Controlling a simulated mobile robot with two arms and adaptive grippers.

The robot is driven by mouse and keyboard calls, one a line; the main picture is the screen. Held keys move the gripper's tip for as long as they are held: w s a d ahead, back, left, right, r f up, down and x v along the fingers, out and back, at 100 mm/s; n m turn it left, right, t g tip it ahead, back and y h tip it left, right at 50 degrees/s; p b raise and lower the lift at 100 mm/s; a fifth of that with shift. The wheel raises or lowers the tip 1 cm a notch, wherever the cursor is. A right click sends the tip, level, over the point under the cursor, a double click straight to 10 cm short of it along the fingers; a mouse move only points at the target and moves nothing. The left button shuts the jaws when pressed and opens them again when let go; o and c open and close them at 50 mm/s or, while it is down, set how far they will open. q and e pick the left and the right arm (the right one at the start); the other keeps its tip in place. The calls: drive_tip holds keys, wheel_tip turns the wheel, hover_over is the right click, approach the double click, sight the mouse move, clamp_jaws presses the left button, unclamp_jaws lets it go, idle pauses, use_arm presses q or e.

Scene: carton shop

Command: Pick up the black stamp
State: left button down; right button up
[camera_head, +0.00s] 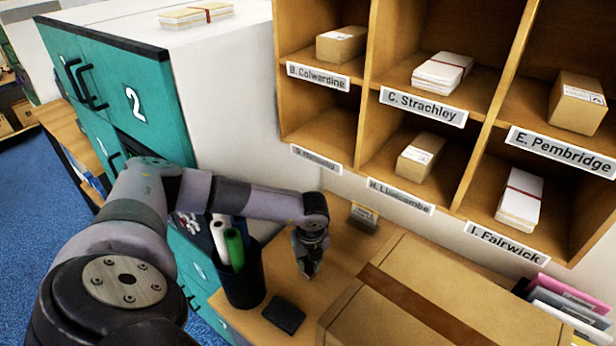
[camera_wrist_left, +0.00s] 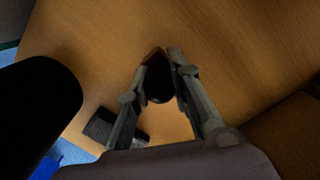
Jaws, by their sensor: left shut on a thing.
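The black stamp (camera_wrist_left: 158,85) shows in the left wrist view as a dark rounded handle with a brown edge beyond it. My left gripper (camera_wrist_left: 163,72) is shut on it, one finger on each side. In the head view my left gripper (camera_head: 309,268) points down over the wooden counter, between the black cup and the cardboard box. There the fingers mostly hide the stamp, and I cannot tell whether it touches the counter. My right gripper is in neither view.
A flat black pad (camera_head: 284,316) lies in front. A large cardboard box (camera_head: 420,300) is at the right. Labelled pigeonholes (camera_head: 368,90) with parcels rise behind. A small card holder (camera_head: 363,217) stands near the wall.

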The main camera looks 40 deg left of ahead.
use_arm(q)
wheel_tip(320, 180, up, 10)
drive_tip(key=b, duration=0.3)
drive_tip(key=shift+f+b, duration=0.25)
drive_tip(key=shift+b, duration=0.15)
drive_tip(key=shift+r, duration=0.3)
drive_tip(key=c, duration=2)
unclamp_jaws()
drive_tip(key=c, duration=2.8)
unclamp_jaws()
drive_tip(key=c, duration=2.4)
unclamp_jaws()
